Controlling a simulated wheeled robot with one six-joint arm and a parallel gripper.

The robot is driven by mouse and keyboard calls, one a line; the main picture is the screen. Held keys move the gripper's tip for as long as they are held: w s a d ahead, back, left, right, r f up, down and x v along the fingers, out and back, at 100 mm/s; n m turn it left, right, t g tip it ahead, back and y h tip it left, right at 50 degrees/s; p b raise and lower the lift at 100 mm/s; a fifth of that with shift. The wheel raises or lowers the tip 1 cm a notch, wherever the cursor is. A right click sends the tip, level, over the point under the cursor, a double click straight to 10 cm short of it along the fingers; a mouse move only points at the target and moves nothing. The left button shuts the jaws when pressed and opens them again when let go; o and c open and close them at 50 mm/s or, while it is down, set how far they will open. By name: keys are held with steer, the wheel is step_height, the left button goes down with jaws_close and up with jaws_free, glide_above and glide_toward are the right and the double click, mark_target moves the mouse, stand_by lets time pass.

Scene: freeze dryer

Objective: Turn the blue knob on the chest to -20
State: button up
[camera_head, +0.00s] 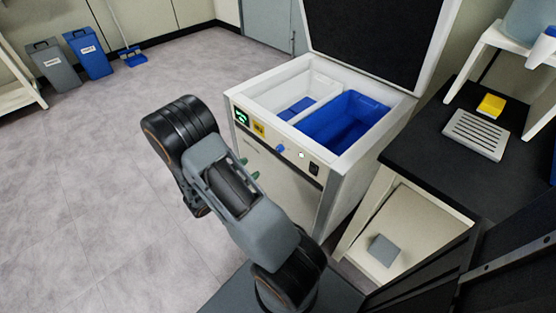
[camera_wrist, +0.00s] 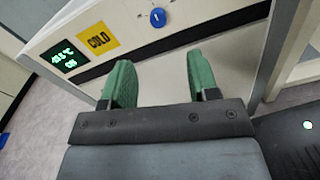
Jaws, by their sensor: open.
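The white chest (camera_head: 335,180) stands with its lid raised. On its front panel is a small round blue knob (camera_head: 281,148) with a white mark, which also shows in the wrist view (camera_wrist: 157,17) at the top middle. Left of it are a yellow COLD label (camera_wrist: 98,39) and a dark display with green digits (camera_wrist: 65,57), too blurred to read surely. My gripper (camera_wrist: 161,75) has its two green fingers apart, with nothing between them. The knob lies beyond the fingertips, not between them. In the head view the green tips (camera_head: 249,168) are below and left of the knob.
A white bin (camera_head: 268,100) and a blue bin (camera_head: 372,102) sit inside the chest. A black counter (camera_head: 435,155) with a grey slotted tray (camera_head: 475,135) and yellow block (camera_head: 491,104) stands right. Open floor (camera_head: 100,180) lies left.

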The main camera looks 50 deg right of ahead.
mark_target(278, 150)
steer(key=shift+n+t, duration=0.3)
steer(key=d, duration=0.4)
steer(key=d+b, duration=0.1)
steer(key=d, duration=0.4)
steer(key=d+f+b, duration=0.1)
steer(key=d, duration=0.3)
steer(key=shift+s+d, duration=0.3)
steer(key=shift+d, duration=0.1)
steer(key=shift+c, duration=0.4)
steer(key=c, duration=0.8)
steer(key=shift+d, duration=0.15)
steer(key=shift+c, duration=0.3)
